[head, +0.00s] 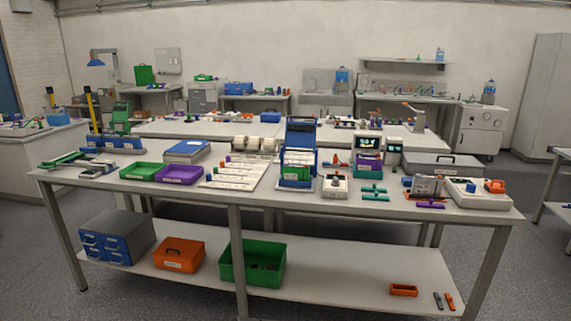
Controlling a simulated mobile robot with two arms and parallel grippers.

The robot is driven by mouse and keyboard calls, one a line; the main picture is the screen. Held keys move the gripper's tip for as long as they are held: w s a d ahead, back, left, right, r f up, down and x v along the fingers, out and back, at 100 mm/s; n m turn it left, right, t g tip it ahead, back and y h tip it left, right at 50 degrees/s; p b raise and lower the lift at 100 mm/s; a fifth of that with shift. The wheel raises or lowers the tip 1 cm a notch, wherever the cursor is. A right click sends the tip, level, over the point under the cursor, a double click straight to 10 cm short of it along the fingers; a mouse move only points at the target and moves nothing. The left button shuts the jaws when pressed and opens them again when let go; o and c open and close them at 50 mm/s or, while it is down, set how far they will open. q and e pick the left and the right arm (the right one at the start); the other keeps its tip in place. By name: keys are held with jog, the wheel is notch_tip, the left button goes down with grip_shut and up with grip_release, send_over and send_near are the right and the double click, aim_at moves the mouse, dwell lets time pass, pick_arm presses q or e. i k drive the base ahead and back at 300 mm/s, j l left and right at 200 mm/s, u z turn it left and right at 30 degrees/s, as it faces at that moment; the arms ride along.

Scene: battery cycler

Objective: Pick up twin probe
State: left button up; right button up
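Neither of my grippers shows in the head view. I cannot tell for certain which thing is the twin probe. A small dark stick (437,300) and a small orange stick (449,302) lie side by side at the right end of the table's lower shelf. On the tabletop, teal bar-shaped pieces (375,190) lie right of the middle, and a purple bar-shaped piece (430,204) lies near the front edge. All of these are small and far off, and their details are not clear.
The long table (330,212) carries a green tray (141,172), a purple tray (179,174), a blue upright device (300,145) and a white instrument (475,194). Its lower shelf (330,280) holds a green bin (252,264) and an orange box (178,254). The floor in front is clear.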

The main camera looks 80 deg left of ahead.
aim_at(326, 164)
jog(key=u, duration=2.35)
jog(key=i+l, duration=0.25)
jog(key=i, duration=0.2)
jog(key=i+l, duration=0.25)
jog(key=i, duration=0.2)
